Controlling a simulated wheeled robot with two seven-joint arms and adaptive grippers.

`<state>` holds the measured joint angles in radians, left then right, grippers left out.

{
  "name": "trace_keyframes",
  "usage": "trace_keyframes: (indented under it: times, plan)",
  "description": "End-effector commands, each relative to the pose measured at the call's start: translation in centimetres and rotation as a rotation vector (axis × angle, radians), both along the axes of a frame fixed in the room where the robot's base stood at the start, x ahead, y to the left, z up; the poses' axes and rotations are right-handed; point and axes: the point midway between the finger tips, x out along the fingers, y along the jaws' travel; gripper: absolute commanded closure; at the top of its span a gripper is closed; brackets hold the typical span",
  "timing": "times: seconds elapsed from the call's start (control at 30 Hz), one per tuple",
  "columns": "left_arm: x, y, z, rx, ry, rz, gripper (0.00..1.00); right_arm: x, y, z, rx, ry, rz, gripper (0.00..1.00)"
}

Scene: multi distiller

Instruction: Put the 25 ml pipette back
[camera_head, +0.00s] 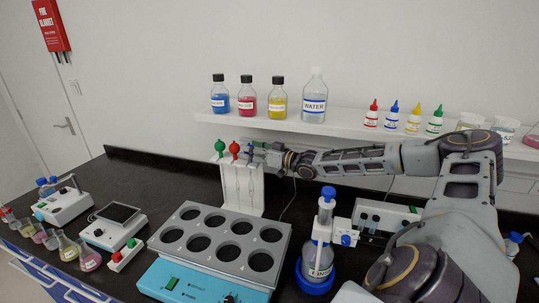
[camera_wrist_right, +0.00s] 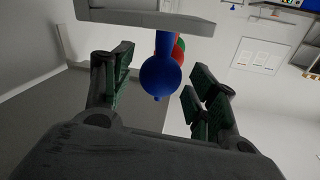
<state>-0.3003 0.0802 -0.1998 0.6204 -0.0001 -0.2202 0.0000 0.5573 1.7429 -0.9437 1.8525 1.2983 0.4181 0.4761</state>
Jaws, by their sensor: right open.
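A white pipette stand (camera_head: 242,188) stands upright behind the block with round holes. A green-bulbed pipette (camera_head: 220,147) and a red-bulbed pipette (camera_head: 234,148) are at its top. My right gripper (camera_head: 252,154) is at the right side of the stand's top. In the right wrist view a blue-bulbed pipette (camera_wrist_right: 160,77) shows between the open fingers, apart from them, with the red bulb (camera_wrist_right: 179,48) and green bulb behind it. I cannot read which pipette is 25 ml. My left gripper is out of view.
The grey block with round holes (camera_head: 182,222) is in front of the stand. A dispenser bottle (camera_head: 320,262) stands below my right forearm. A shelf (camera_head: 346,127) with several bottles is behind. The bench's back left is clear.

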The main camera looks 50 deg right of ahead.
Motion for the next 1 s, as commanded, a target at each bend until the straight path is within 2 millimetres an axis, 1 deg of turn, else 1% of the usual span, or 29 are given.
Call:
trace_keyframes:
  times: [0.1, 0.3, 1.0]
  plan:
    - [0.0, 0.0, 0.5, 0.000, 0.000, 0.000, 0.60, 0.0, 0.0, 0.9, -0.002, -0.001, 0.000, 0.42]
    - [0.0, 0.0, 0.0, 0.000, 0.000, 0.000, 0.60, -1.2, -0.4, 0.5, -0.003, 0.001, 0.000, 0.42]
    - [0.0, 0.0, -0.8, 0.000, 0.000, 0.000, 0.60, -6.3, -1.8, 0.6, -0.002, 0.000, 0.000, 0.42]
